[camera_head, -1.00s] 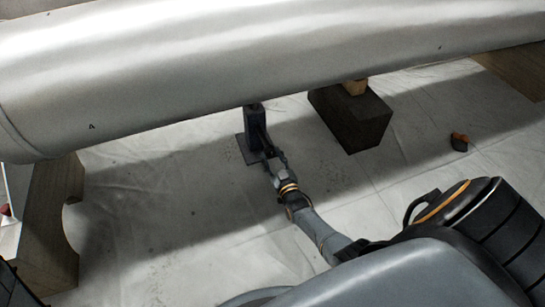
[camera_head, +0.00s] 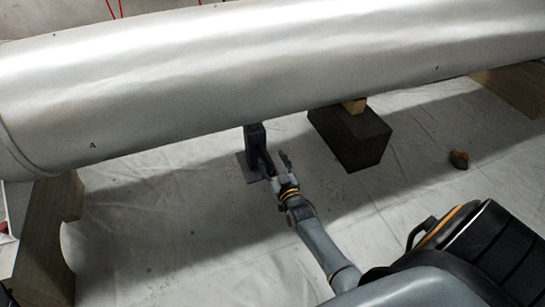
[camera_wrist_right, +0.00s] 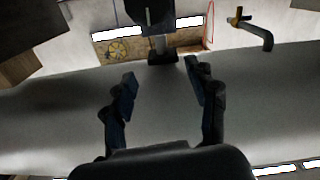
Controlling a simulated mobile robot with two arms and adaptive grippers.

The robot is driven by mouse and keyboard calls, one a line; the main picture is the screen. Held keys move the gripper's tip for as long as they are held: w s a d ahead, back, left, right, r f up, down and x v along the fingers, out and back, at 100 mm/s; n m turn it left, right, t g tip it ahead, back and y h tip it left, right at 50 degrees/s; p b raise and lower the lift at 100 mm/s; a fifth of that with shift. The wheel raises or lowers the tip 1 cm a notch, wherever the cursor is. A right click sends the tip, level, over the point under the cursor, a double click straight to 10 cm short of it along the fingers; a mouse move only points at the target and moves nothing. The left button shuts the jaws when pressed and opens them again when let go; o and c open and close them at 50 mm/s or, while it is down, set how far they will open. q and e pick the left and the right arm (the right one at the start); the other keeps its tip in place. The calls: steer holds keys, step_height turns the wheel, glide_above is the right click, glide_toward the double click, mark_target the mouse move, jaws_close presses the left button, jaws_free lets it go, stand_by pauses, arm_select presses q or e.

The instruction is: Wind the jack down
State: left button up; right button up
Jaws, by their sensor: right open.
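The jack (camera_head: 254,138) is a dark blue upright post on a flat base plate, standing under a big silver cylinder (camera_head: 200,85). A dark lever-like part shows low on its near right side, partly hard to make out from my gripper. My right gripper (camera_head: 277,162) is open just in front and to the right of the jack, its fingers spread. In the right wrist view, which looks upside down, the open fingers (camera_wrist_right: 160,72) hold nothing. There the jack (camera_wrist_right: 160,46) appears beyond them, its top at the cylinder. My left gripper is not in view.
Wooden cradles (camera_head: 45,235) (camera_head: 515,90) stand at left and right. The front floor is clear.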

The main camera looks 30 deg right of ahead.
steer(key=shift+r, duration=1.25)
